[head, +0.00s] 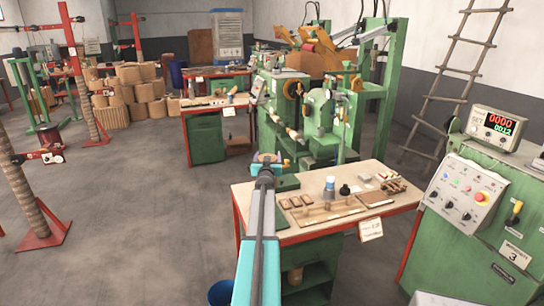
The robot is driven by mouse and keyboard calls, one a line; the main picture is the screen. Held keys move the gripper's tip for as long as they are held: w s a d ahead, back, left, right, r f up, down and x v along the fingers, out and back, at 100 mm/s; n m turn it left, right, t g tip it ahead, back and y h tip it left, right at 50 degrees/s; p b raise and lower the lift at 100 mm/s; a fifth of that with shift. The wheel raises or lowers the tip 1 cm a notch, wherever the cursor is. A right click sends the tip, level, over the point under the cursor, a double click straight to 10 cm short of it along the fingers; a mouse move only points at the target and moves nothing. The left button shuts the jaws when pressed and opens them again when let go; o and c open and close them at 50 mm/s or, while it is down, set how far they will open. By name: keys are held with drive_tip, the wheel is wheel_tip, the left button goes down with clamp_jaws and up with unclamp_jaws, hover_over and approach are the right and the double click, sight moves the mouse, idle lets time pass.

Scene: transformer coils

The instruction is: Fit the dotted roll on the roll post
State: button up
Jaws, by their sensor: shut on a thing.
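My gripper (266,160) is at the far end of my outstretched arm, beyond the left back corner of the workbench and in front of the green winding machine. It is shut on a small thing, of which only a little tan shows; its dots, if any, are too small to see. I cannot make out for sure which part is the roll post. A tan horizontal spindle part (295,135) shows on the machine beyond my gripper.
The workbench (243,196) bears wooden pieces, a blue-and-white bottle (330,184) and a black jar (345,189). Green winding machines (322,118) stand behind it. A control cabinet (462,215) is at right, a ladder (459,70) behind. Open floor (150,220) lies left.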

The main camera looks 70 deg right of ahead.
drive_tip(key=shift+s+d+r, duration=0.15)
drive_tip(key=shift+s+d, duration=0.05)
drive_tip(key=shift+s, duration=0.25)
drive_tip(key=shift+s+d+r, duration=0.1)
drive_tip(key=shift+s+d, duration=0.05)
drive_tip(key=shift+s, duration=0.25)
drive_tip(key=shift+f, duration=0.2)
wheel_tip(320, 180, down, 19)
drive_tip(key=b, duration=1.7)
drive_tip(key=shift+f, duration=0.15)
idle(1.2)
idle(0.4)
drive_tip(key=o, duration=2.2)
drive_tip(key=shift+f, duration=0.1)
drive_tip(key=shift+c, duration=0.2)
drive_tip(key=shift+f, duration=0.1)
drive_tip(key=shift+a, duration=0.2)
